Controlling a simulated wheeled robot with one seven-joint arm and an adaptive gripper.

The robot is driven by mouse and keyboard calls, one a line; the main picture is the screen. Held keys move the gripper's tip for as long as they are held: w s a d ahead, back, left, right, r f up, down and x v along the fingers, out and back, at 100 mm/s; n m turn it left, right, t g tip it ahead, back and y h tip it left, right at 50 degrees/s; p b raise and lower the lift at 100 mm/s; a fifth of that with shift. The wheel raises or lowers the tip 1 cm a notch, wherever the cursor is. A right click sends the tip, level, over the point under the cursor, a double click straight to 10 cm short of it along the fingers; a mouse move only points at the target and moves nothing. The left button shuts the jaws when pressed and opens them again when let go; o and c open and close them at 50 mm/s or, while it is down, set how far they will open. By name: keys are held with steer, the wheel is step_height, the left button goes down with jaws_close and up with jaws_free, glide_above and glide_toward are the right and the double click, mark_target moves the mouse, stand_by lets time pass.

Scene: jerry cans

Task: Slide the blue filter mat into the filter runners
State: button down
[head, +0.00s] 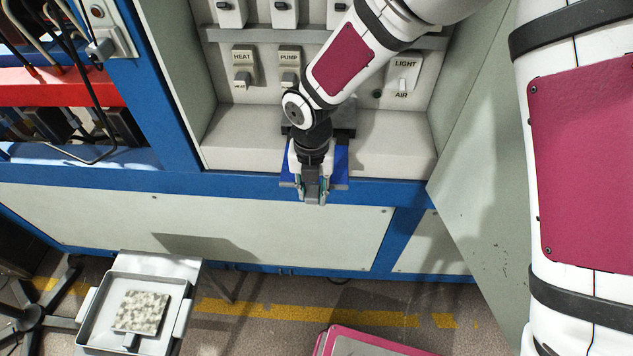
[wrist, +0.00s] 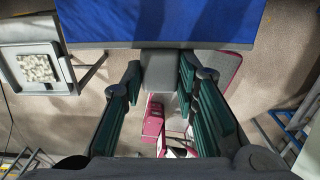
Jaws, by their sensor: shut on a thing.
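The blue filter mat (head: 341,168) is in front of the open cabinet bay in the head view, mostly hidden under my wrist. Its flat blue face fills the top of the wrist view (wrist: 165,18). My gripper (head: 312,193) is shut on the mat's grey tab (wrist: 160,72), which sits between the fingers in the wrist view (wrist: 162,95). A dark grey piece (head: 345,115) shows behind my wrist at the bay; it may be part of the filter runners. My arm hides most of it, and I cannot tell whether the mat's far edge is in the runners.
A grey tray (head: 92,310) at lower left holds a speckled pad (head: 142,311). Switches line the bay's back wall (head: 253,88). An open door panel (head: 500,170) stands right of the bay. A pink-edged object (head: 365,342) is low in front.

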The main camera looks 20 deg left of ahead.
steer(key=shift+r, duration=0.15)
steer(key=shift+r, duration=0.15)
steer(key=shift+w+a+b, duration=0.15)
steer(key=shift+w+b, duration=0.65)
steer(key=shift+b, duration=0.05)
steer(key=shift+w+a+b, duration=0.15)
steer(key=shift+w+b, duration=0.3)
steer(key=shift+w, duration=0.1)
steer(key=shift+w+a+b, duration=0.15)
steer(key=shift+w+b, duration=0.25)
steer(key=shift+w, duration=0.15)
steer(key=shift+w+a+b, duration=0.2)
steer(key=shift+w+b, duration=0.7)
steer(key=shift+w+a+b, duration=0.25)
steer(key=shift+w+b, duration=0.65)
steer(key=shift+b, duration=0.05)
steer(key=shift+w+a+b, duration=0.2)
steer(key=shift+w+b, duration=0.7)
stand_by(3.0)
